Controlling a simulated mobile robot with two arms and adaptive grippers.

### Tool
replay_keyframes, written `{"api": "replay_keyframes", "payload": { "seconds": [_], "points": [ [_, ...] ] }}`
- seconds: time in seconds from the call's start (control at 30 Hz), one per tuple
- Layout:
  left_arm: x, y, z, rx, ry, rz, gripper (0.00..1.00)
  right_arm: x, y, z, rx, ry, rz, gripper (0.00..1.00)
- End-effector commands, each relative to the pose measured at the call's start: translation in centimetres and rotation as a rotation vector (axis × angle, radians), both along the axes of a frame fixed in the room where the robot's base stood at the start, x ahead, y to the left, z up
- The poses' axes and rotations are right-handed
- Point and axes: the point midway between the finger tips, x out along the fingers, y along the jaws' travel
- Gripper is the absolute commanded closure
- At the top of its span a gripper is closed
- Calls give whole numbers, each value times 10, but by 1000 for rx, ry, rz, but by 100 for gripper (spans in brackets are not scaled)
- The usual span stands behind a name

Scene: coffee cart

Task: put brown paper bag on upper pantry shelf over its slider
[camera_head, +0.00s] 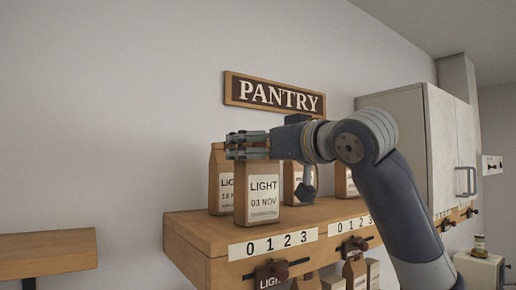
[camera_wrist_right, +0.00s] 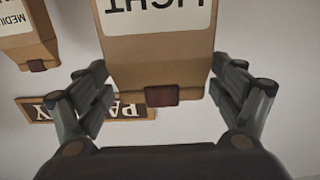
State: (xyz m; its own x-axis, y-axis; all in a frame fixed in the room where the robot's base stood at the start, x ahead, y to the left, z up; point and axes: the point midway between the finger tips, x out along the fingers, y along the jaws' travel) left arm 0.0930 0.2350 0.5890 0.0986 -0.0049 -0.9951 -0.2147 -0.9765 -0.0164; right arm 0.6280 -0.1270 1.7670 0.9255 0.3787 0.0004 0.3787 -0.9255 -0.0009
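The brown paper bag (camera_head: 243,200) labelled LIGHT 03 NOV is upright at the left end of the upper pantry shelf (camera_head: 200,239), above the left 0 1 2 3 strip. I cannot tell whether its base touches the wood. My right gripper (camera_head: 248,145) is at the bag's top, reaching in from the right. In the right wrist view the bag (camera_wrist_right: 160,55) appears upside down, with its brown clip near the palm. The fingers (camera_wrist_right: 160,78) lie close along both sides of it, with no clear gap. My left gripper is out of view.
Another LIGHT bag (camera_head: 217,170) stands behind on the left. More bags (camera_head: 292,185) stand to the right. Below the left number strip (camera_head: 272,245) is a dark slider (camera_head: 270,270). A PANTRY sign (camera_head: 274,95) hangs above; a white cabinet (camera_head: 410,110) is at right.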

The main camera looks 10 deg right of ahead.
Motion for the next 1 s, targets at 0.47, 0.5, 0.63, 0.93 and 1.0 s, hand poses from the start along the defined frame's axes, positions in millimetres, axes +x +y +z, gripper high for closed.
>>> {"api": "replay_keyframes", "payload": {
  "seconds": [0.47, 0.5, 0.63, 0.93, 1.0],
  "points": [
    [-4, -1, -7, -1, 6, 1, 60, -9, -4, 1, 1, -4, -1, 11],
    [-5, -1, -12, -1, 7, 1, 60, -14, -6, 0, 1, -4, 0, 11],
    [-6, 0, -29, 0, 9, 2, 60, -36, -15, -1, 2, -6, -1, 11],
    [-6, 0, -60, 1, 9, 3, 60, -88, -36, 0, 1, -4, -1, 11],
    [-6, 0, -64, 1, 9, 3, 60, -97, -40, 1, 0, -3, 0, 11]
  ]
}}
